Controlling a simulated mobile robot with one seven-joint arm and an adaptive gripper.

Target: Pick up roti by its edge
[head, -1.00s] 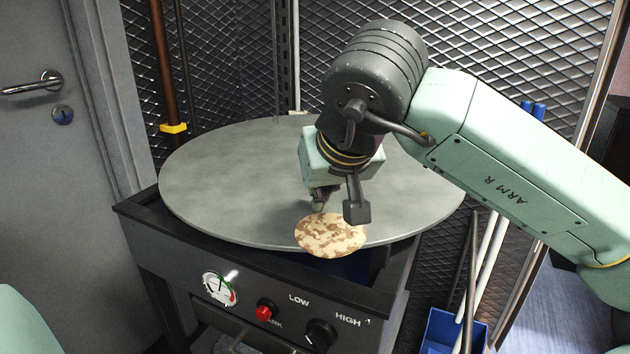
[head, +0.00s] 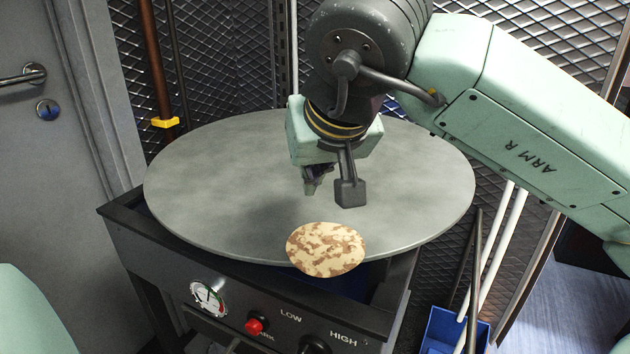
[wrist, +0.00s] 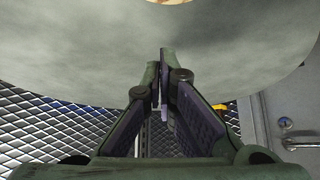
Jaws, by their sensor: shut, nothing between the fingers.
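The roti (head: 327,249) is a round, tan flatbread with brown patches. It lies at the front edge of the round grey griddle plate (head: 215,185), partly overhanging the rim. My gripper (head: 311,188) is above the plate, behind the roti and apart from it. In the wrist view my gripper (wrist: 162,52) shows its fingers closed together with nothing between them. A small piece of the roti (wrist: 170,1) shows at the top edge of the wrist view.
The black stove body (head: 150,250) under the plate carries a gauge (head: 208,298), a red button (head: 256,322) and a knob. A mesh wall (head: 215,60) stands behind. A grey door (head: 50,170) is at left, and a blue bin (head: 445,330) at lower right.

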